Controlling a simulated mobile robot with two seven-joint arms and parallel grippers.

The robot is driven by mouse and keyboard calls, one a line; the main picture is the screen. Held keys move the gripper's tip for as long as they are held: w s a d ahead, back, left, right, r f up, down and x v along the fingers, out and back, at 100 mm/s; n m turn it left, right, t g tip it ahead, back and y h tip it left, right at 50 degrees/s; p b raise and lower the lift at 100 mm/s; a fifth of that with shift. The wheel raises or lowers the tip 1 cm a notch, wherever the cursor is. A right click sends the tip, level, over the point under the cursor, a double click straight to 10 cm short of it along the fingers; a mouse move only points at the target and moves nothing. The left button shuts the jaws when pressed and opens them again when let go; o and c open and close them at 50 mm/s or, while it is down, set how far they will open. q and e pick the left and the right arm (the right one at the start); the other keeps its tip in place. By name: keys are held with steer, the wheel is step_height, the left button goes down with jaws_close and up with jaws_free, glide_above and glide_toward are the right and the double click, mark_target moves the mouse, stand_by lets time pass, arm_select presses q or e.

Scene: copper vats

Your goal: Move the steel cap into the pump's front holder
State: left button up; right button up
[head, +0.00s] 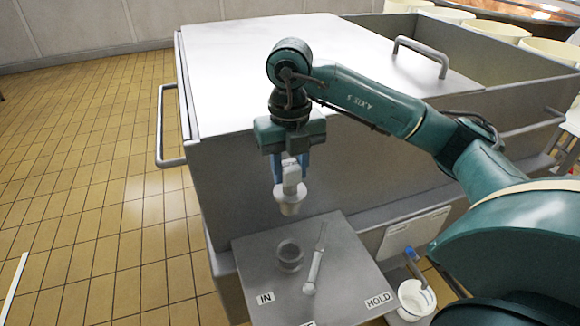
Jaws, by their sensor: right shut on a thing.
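My right gripper (291,167) points down with its blue fingers shut on a pale, light-grey piece, which I take to be the steel cap (290,197). A round steel ring (290,254) stands on the plate, below the cap. The plate has "IN" and "HOLD" labels and a third label cut off by the picture's edge. I cannot tell which part is the pump's front holder. My left gripper is not in view.
A slim pale rod-like piece (316,262) lies on the plate right of the ring. A large steel vat (220,70) with a lid and handle (421,56) stands behind. A white bucket (414,298) is right of the plate.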

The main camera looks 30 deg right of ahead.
steer(key=shift+r+p, duration=2.05)
steer(key=shift+r, duration=0.8)
